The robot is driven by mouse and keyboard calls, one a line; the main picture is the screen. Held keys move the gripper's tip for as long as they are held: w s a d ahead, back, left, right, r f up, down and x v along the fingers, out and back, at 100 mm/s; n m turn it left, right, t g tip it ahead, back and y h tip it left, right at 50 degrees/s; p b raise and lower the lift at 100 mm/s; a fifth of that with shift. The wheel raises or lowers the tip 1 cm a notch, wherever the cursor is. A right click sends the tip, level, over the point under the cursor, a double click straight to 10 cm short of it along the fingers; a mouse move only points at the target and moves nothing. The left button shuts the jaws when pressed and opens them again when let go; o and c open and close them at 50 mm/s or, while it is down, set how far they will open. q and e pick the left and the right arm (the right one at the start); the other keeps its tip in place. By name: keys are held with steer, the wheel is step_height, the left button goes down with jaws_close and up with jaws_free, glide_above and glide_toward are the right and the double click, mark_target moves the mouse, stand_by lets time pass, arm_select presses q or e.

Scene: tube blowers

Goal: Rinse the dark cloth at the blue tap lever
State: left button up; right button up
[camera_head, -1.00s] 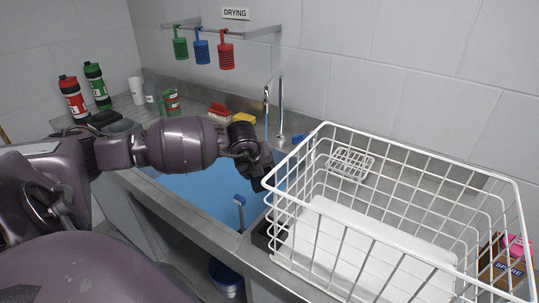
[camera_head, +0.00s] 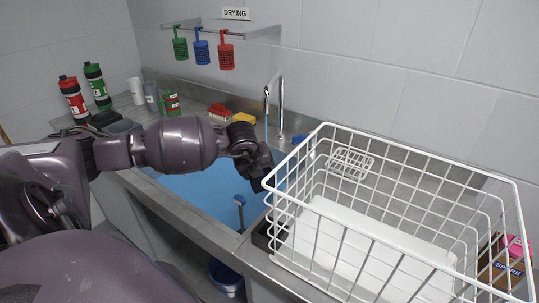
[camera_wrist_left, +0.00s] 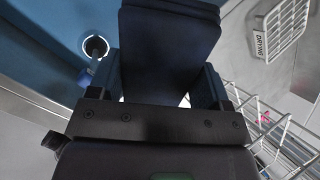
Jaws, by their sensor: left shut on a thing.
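My left gripper (camera_head: 262,172) hangs over the blue sink basin (camera_head: 197,187), close to the left corner of the white wire basket. In the left wrist view, the left gripper (camera_wrist_left: 168,98) is shut on the dark cloth (camera_wrist_left: 170,45), a dark navy folded piece. The cloth is hard to make out in the head view. The metal tap (camera_head: 281,105) stands behind the basin. A thin line shows below its spout; I cannot tell if it is water. A blue piece (camera_head: 299,139), apparently the tap lever, shows right of the tap base, partly behind the basket. My right gripper is not in view.
The white wire basket (camera_head: 400,262) fills the right side, close to my left gripper. A blue-topped stalk (camera_head: 239,200) rises at the sink's front edge. A red brush (camera_head: 219,111) and yellow sponge (camera_head: 244,118) lie behind the basin. Bottles and cups stand at the back left.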

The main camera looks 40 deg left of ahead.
arm_select(q)
steer(key=shift+s+d+r+p, duration=0.15)
steer(key=shift+s+r+p, duration=0.4)
steer(key=shift+s+r, duration=0.15)
steer(key=shift+s+d+r+p, duration=0.15)
steer(key=shift+s+r+p, duration=0.4)
steer(key=shift+s, duration=0.1)
steer(key=shift+s+d+r+p, duration=0.25)
steer(key=shift+s+r+p, duration=0.35)
steer(key=shift+s, duration=0.35)
